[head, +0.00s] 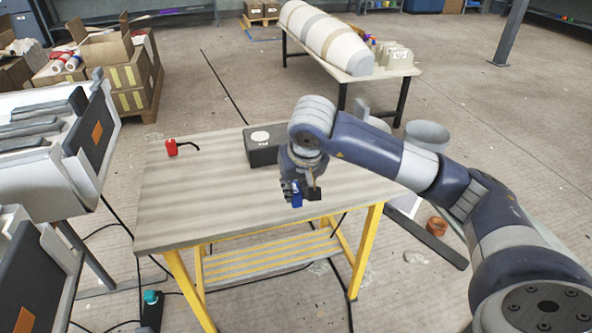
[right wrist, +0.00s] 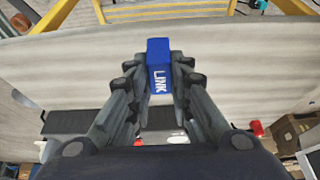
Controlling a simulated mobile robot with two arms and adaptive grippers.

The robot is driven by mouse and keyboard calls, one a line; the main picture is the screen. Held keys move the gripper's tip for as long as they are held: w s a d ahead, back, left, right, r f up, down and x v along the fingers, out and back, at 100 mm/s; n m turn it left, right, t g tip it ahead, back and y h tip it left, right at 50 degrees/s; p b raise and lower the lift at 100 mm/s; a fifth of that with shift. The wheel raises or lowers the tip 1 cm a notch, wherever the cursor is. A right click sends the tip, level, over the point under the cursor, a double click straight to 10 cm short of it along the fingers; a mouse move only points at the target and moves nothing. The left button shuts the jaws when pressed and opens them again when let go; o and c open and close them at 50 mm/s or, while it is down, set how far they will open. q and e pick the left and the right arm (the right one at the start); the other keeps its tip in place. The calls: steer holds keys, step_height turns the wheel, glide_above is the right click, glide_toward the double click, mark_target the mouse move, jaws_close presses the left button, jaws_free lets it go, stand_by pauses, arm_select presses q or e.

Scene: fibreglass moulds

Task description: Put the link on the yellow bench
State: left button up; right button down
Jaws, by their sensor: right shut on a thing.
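The link is a small blue block (head: 297,194) held at the tip of my right gripper (head: 300,190) in the head view. In the right wrist view the link (right wrist: 159,64) shows its white LINK lettering between the two fingers of my right gripper (right wrist: 158,80), which is shut on it. The yellow bench (head: 200,205) has a pale wood-look top and yellow legs. The link and gripper appear over the bench's right front part; I cannot tell the exact height above the top. My left gripper is not in view.
A black box (head: 262,150) with a white round mark stands on the bench near its back edge. A red item (head: 171,147) with a black hose lies at the back left. The bench's left and front are clear. Dark-panelled racks (head: 92,140) stand to the left.

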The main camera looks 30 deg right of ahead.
steer(key=w+d, duration=0.2)
steer(key=d, duration=0.1)
steer(key=w+d, duration=0.3)
steer(key=w+d+f, duration=0.1)
steer(key=w+d, duration=0.1)
steer(key=d, duration=0.1)
steer(key=shift+w+f, duration=0.1)
steer(key=shift+w, duration=0.2)
step_height(320, 180, down, 4)
steer(key=shift+r, duration=0.25)
steer(key=shift+d, duration=0.15)
steer(key=shift+f, duration=0.15)
steer(key=c, duration=1.5)
jaws_free()
steer(key=shift+o, duration=0.3)
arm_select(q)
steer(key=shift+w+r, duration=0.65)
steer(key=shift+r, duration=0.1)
